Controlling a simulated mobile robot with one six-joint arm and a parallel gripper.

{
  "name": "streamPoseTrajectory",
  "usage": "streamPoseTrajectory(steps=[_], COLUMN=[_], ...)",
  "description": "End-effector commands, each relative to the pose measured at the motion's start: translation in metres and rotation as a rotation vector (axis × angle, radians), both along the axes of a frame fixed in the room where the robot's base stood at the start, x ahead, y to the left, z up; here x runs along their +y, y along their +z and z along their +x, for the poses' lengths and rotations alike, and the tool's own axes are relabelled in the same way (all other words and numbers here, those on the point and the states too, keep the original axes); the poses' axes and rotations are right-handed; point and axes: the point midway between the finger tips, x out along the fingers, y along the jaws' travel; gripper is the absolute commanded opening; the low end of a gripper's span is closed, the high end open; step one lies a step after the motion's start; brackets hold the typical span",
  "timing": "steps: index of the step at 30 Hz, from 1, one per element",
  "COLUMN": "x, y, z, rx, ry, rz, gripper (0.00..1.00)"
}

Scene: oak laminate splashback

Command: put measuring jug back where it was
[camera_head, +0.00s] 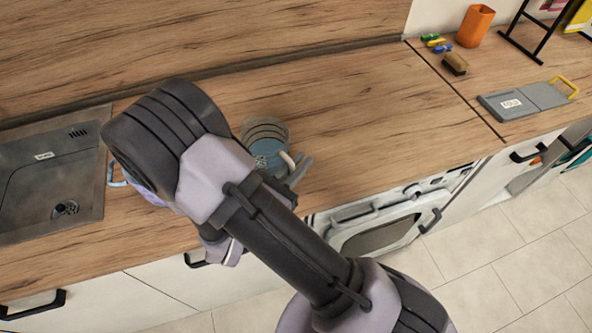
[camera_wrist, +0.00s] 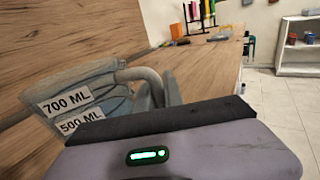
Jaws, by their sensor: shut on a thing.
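The measuring jug (camera_head: 265,132) is a grey-blue ringed vessel over the wooden worktop, right of my arm's elbow in the head view. My arm hides part of it. In the wrist view the jug (camera_wrist: 88,98) fills the left side, with white labels reading 700 ML and 500 ML. Its pale curved handle (camera_wrist: 143,76) points right. My gripper (camera_head: 293,170) is shut on the jug at its handle side; a grey finger also shows there in the wrist view (camera_wrist: 171,88). I cannot tell whether the jug's base touches the worktop.
A metal sink (camera_head: 50,180) is at left. A light-blue handle-like piece (camera_head: 117,177) shows beside it, mostly hidden by my arm. The worktop (camera_head: 370,110) right of the jug is clear.

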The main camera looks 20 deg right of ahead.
Motion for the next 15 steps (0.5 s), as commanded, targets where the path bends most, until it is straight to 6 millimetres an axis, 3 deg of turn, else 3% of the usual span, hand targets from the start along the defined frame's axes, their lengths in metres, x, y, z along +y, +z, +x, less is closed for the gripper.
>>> streamPoseTrajectory(steps=[1,2,12,13,15], x=[-0.0024,-0.0033,-0.0034,-0.0034,-0.0034], y=[-0.017,-0.0189,-0.017,-0.0169,-0.0165], z=[0.0024,0.0034,0.0039,0.0039,0.0039], rx=[-0.001,-0.001,-0.001,0.001,0.0], ry=[0.003,0.005,0.007,0.007,0.008], rz=[0.001,0.001,0.0,-0.001,0.0], gripper=[0.0,0.0,0.0,0.16,0.3])
